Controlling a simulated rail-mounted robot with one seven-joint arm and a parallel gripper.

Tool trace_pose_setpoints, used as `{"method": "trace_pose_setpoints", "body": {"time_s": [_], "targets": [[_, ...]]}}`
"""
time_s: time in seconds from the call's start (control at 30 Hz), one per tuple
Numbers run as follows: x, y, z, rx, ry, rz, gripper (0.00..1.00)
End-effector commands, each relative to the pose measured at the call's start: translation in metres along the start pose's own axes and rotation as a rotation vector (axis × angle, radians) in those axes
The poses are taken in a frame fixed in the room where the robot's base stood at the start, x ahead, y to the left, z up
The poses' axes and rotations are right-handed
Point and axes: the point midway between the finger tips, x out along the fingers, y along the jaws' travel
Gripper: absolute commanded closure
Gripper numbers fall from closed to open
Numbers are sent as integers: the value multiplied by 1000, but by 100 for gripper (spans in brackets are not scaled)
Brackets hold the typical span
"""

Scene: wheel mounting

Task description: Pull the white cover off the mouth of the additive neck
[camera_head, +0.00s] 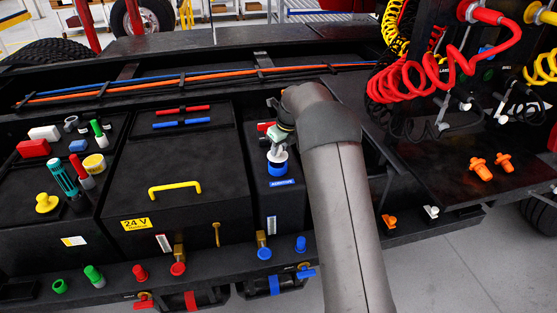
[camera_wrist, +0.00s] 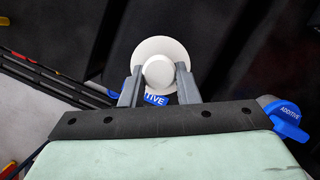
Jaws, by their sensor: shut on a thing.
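The white cover (camera_wrist: 150,48) is a round disc with a raised knob in the middle. In the wrist view my gripper (camera_wrist: 158,75) has one finger on each side of the knob, shut on it. In the head view my gripper (camera_head: 279,140) is above the white cover (camera_head: 277,156), which shows right over the blue additive neck (camera_head: 278,169). I cannot tell whether the cover still touches the mouth. The neck is hidden under the cover in the wrist view. A blue ADDITIVE label (camera_head: 282,182) lies in front of the neck.
A black box with a yellow handle (camera_head: 175,188) stands left of the neck. Caps and bottles, such as a yellow knob (camera_head: 46,203), stand farther left. Red coiled hoses (camera_head: 430,75) hang at right.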

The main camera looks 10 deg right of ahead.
Motion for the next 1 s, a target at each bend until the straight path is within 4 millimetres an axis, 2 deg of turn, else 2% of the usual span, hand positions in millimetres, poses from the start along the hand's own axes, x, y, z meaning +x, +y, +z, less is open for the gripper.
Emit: {"method": "trace_pose_setpoints", "body": {"time_s": [0.53, 1.0], "targets": [[-32, 0, 10, 1, -1, -1, 99], [-34, 0, 10, 0, 0, 0, 99]]}}
